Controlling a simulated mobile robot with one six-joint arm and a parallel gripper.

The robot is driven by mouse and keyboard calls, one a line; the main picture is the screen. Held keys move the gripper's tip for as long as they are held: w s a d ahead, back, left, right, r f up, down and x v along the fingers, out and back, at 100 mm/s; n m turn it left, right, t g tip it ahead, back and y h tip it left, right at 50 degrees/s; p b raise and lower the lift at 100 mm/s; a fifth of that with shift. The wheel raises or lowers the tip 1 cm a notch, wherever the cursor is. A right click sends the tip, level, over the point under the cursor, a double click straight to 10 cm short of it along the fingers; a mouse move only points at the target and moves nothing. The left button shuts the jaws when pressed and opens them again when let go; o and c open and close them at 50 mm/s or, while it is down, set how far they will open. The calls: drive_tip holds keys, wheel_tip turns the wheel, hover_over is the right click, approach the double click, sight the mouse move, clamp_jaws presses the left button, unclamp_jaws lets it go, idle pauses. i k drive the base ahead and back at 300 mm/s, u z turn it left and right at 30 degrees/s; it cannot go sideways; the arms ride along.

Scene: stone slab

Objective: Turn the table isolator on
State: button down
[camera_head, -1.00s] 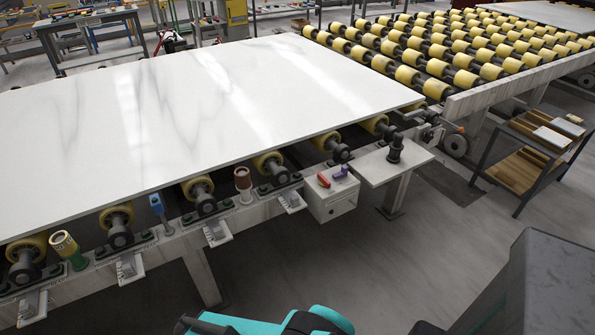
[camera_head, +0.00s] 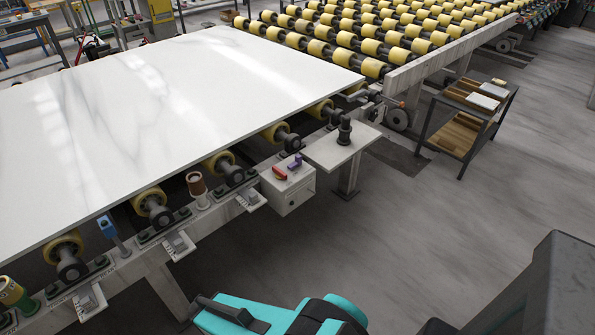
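A pale control box (camera_head: 288,190) is fixed to the front side of the roller table. On its top are a red switch handle (camera_head: 280,173) and a purple switch handle (camera_head: 295,161); no label can be read that says which one is the table isolator. A large white stone slab (camera_head: 150,110) lies on the table's rollers. My teal and black arm shows at the bottom of the picture, below and apart from the box. My gripper's fingertips cannot be made out.
A small side plate with a black fitting (camera_head: 344,130) stands right of the box. Brackets, a brown cylinder (camera_head: 197,187) and a blue-topped post (camera_head: 109,229) line the table's front edge. A shelf cart (camera_head: 470,112) stands at right. Open floor lies in front.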

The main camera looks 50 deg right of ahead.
sight(280, 174)
drive_tip(key=u, duration=0.25)
drive_tip(key=k, duration=0.15)
drive_tip(key=z, duration=1.9)
drive_tip(key=k, duration=0.85)
drive_tip(key=u, duration=0.2)
drive_tip(key=i, duration=0.75)
